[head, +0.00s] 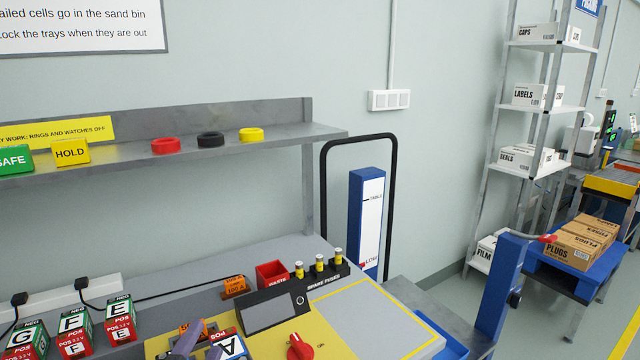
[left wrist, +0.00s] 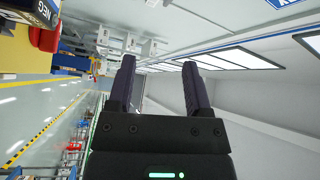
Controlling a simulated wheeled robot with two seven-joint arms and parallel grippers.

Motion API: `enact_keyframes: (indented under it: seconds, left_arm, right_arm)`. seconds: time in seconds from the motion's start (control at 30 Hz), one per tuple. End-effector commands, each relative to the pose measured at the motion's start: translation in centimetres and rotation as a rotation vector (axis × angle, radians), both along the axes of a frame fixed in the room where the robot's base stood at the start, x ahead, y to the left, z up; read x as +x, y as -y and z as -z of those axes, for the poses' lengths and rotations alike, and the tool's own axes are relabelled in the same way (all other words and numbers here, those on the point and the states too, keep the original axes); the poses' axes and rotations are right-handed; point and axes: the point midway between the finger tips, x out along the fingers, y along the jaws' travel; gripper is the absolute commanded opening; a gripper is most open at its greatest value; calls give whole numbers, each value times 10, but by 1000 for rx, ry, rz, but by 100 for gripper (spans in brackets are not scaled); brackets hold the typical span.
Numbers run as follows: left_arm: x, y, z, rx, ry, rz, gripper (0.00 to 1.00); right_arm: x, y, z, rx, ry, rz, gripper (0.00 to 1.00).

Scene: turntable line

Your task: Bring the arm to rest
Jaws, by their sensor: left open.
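My left gripper (head: 200,347) shows only as dark purple fingertips at the bottom edge of the head view, over the yellow panel by the cell marked A (head: 229,347). In the left wrist view its two fingers (left wrist: 158,65) stand apart with nothing between them. The arm behind it is out of the head view. My right gripper is in neither view.
Cells marked G, F and E (head: 119,320) stand at the left of the bench. A red knob (head: 300,346), a dark screen (head: 270,313), a red waste bin (head: 272,273) and spare fuses (head: 319,264) are near the gripper. A shelf (head: 300,132) runs above. The grey bench top at right (head: 372,312) is clear.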

Motion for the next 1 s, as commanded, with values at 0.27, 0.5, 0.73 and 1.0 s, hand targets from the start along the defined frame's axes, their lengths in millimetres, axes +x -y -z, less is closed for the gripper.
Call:
enact_keyframes:
  seconds: [0.27, 0.5, 0.73, 1.0]
  left_arm:
    - [-112, -23, 142, -688, -842, -516, 64]
    - [-216, 5, 183, -916, -1341, -768, 64]
    - [-223, 9, 261, -900, -1429, -813, 64]
    - [-264, 2, 379, -851, -1493, -846, 64]
  right_arm:
    - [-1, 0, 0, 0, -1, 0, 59]
    - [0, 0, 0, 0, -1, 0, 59]
    - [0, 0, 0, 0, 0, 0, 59]
    - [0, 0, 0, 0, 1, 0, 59]
